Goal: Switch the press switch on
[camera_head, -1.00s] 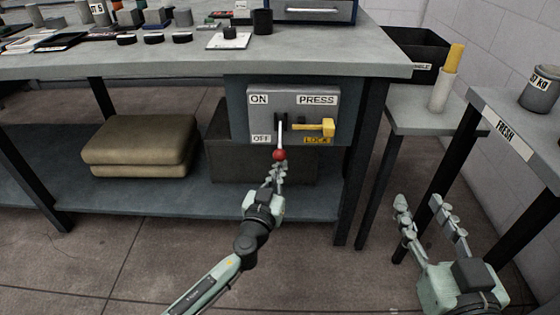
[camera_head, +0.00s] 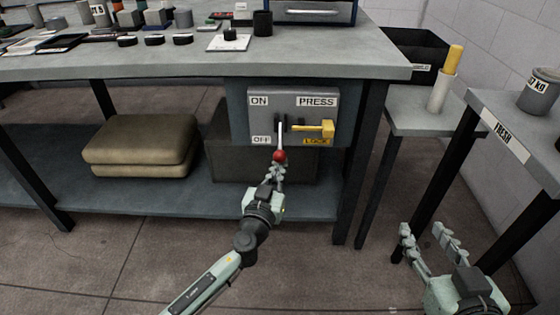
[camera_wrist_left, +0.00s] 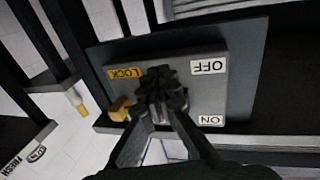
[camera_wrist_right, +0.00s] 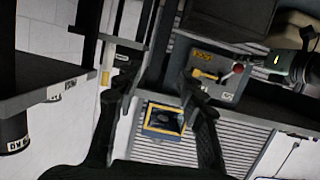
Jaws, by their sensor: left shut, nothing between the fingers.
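The press switch panel (camera_head: 291,103) is a grey box under the bench top, labelled ON above and OFF below. Its lever hangs downward with a red knob (camera_head: 279,156) at its end, beside OFF. A yellow lock piece (camera_head: 326,129) sits right of the lever. My left gripper (camera_head: 277,170) is shut and empty, right at the red knob from below; I cannot tell whether it touches. In the left wrist view the shut fingers (camera_wrist_left: 160,92) cover the lever and the panel (camera_wrist_left: 208,93) appears upside down. My right gripper (camera_head: 424,230) is open and empty, away from the panel.
The bench (camera_head: 200,66) top overhangs the panel, with several small items on it. A lower shelf (camera_head: 230,200) holds tan cushions (camera_head: 140,145) and a dark box (camera_head: 218,150). The FRESH table (camera_head: 505,130) stands at right, near my right gripper.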

